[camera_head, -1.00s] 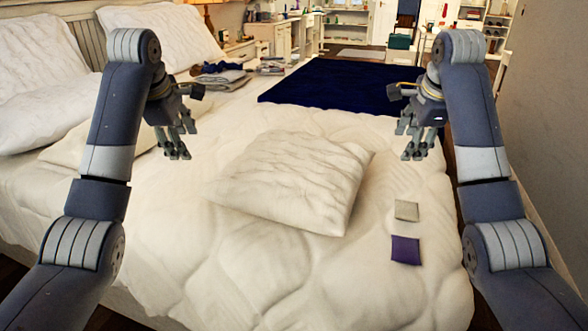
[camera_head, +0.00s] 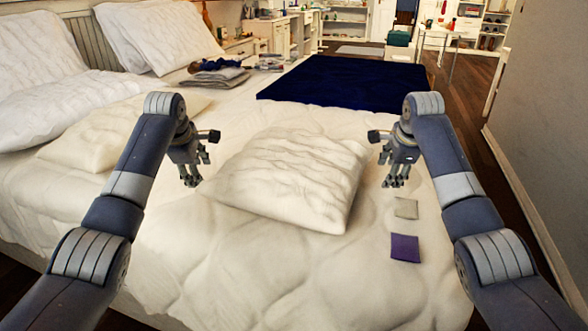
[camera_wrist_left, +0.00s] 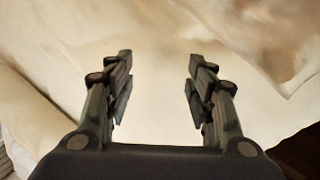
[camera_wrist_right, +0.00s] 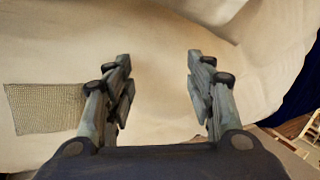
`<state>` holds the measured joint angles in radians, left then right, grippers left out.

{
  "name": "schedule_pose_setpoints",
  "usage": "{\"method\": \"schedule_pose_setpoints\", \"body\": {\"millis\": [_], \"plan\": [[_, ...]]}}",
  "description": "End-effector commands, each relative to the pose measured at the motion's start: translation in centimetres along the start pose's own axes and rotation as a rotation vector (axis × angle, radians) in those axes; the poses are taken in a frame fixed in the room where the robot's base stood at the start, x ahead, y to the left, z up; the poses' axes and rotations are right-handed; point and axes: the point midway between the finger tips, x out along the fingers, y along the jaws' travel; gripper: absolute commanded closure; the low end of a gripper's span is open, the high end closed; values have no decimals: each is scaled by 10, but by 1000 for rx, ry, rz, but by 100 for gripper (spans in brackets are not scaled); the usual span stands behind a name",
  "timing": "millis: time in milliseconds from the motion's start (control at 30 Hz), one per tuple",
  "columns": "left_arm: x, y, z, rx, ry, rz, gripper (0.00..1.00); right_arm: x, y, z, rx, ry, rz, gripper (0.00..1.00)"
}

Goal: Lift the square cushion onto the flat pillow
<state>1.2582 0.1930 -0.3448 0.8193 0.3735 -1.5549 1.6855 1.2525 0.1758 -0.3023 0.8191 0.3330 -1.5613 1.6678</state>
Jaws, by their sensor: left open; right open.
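The white square cushion (camera_head: 290,180) lies on the bed in the middle of the head view. A flat cream pillow (camera_head: 95,138) lies at the left, partly behind my left arm. My left gripper (camera_head: 191,182) is open and empty, just left of the cushion. My right gripper (camera_head: 396,182) is open and empty, just right of it. Neither appears to touch the cushion. In the left wrist view a cushion edge (camera_wrist_left: 265,40) shows at the upper right, beyond the open fingers (camera_wrist_left: 160,75). In the right wrist view the open fingers (camera_wrist_right: 160,75) are over pale bedding.
A grey cloth square (camera_head: 406,208) and a purple one (camera_head: 405,248) lie right of the cushion. A dark blue blanket (camera_head: 345,80) covers the bed's far part. Folded clothes (camera_head: 218,76) and large white pillows (camera_head: 165,35) lie at the far left.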

Motion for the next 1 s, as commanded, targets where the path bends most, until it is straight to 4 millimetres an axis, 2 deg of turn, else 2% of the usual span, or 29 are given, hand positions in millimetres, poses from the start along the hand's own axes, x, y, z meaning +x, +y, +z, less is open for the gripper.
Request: {"method": "schedule_pose_setpoints", "body": {"millis": [100,500,800,1000], "plan": [[-2,1,11,4,-2,4,50,-2,-1,10,-4,-2,-4,50],[-2,1,14,3,-3,3,50,-2,-1,13,-2,-2,-3,50],[-2,1,31,5,-7,3,50,-2,-1,31,-6,-6,-2,50],[-3,2,34,5,-12,5,50,-3,-1,33,-10,-12,-4,50]]}}
